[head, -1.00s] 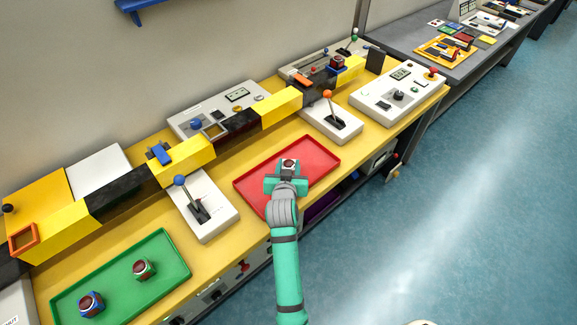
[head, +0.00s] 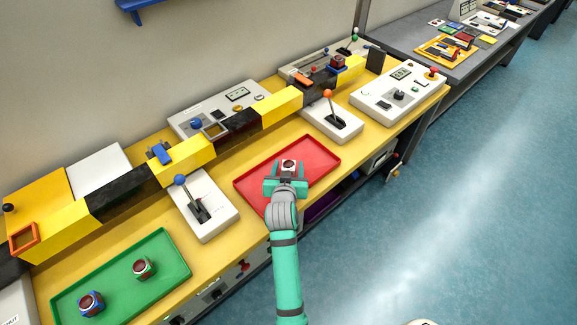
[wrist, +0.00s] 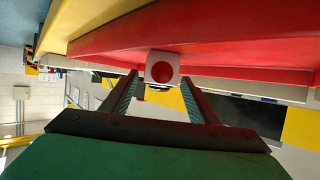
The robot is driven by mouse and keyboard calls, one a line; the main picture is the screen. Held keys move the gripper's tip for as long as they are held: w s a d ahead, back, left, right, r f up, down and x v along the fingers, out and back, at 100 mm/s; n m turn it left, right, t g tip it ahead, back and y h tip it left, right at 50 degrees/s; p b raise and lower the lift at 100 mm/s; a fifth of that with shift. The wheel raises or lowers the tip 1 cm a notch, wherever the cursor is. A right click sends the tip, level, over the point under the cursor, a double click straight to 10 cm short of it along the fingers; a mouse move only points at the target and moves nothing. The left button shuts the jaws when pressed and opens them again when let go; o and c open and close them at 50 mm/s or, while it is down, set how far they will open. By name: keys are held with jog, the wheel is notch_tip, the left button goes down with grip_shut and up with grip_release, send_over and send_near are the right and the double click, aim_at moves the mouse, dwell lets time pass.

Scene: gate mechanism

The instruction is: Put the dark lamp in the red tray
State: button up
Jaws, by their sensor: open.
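A small white lamp with a dark red round face (head: 289,165) is in the red tray (head: 322,149) and appears to rest on its floor. My gripper (head: 287,173) is open around it, with a finger on either side. In the wrist view the lamp (wrist: 162,68) sits just beyond and between the spread fingertips (wrist: 160,84), against the red of the tray (wrist: 225,40). A gap shows beside the lamp on the right. Whether any finger still touches it is hard to tell.
The green tray (head: 165,245) at lower left holds a blue-edged lamp (head: 91,304) and a green-and-white lamp (head: 144,268). A blue-knobbed lever (head: 181,181) and an orange-knobbed lever (head: 328,95) flank the red tray. A yellow-black beam (head: 190,157) runs behind it.

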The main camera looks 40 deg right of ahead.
jog(key=v, duration=1.1)
jog(key=shift+s, duration=0.1)
